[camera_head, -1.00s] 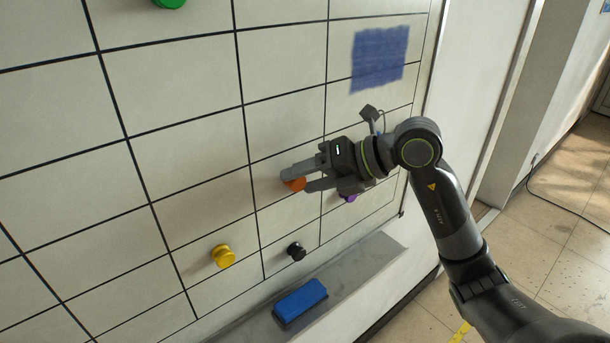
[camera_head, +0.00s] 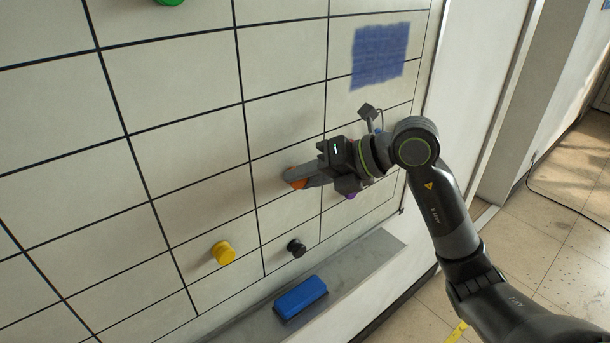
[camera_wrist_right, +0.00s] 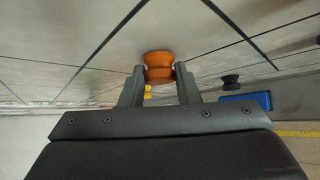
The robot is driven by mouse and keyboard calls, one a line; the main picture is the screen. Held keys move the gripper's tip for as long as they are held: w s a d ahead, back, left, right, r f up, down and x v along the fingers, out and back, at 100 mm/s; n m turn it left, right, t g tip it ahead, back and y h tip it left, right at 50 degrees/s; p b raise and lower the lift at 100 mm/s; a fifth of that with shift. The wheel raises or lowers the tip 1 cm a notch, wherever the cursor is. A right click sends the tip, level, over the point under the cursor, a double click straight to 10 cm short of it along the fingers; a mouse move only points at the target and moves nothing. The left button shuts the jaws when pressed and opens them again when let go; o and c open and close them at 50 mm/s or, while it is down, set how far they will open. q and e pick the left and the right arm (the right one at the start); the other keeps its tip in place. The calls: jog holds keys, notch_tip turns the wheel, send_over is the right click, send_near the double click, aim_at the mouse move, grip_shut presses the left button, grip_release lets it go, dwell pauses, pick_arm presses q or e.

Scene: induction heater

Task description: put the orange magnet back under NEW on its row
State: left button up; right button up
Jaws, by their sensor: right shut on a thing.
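The orange magnet (camera_head: 296,182) is on the whiteboard (camera_head: 190,85), in a grid cell in the lower middle of the head view. My right gripper (camera_head: 296,179) is shut on it, with its fingers reaching in from the right. In the right wrist view the orange magnet (camera_wrist_right: 158,66) sits between the two fingertips (camera_wrist_right: 159,72), against or very close to the board. No NEW heading is readable in these frames. My left gripper is not in view.
A yellow magnet (camera_head: 223,252), a black magnet (camera_head: 296,248), a purple magnet (camera_head: 350,195) and a green magnet (camera_head: 170,2) are on the board. A blue eraser (camera_head: 300,298) lies on the ledge (camera_head: 375,255) below. A blue scribbled patch (camera_head: 379,55) marks the upper right.

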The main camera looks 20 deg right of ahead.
jog(key=s+d, duration=0.2)
jog(key=s, duration=0.4)
jog(key=shift+s+d+p, duration=0.15)
jog(key=shift+s+p, duration=0.1)
jog(key=shift+p, duration=0.2)
dwell(0.4)
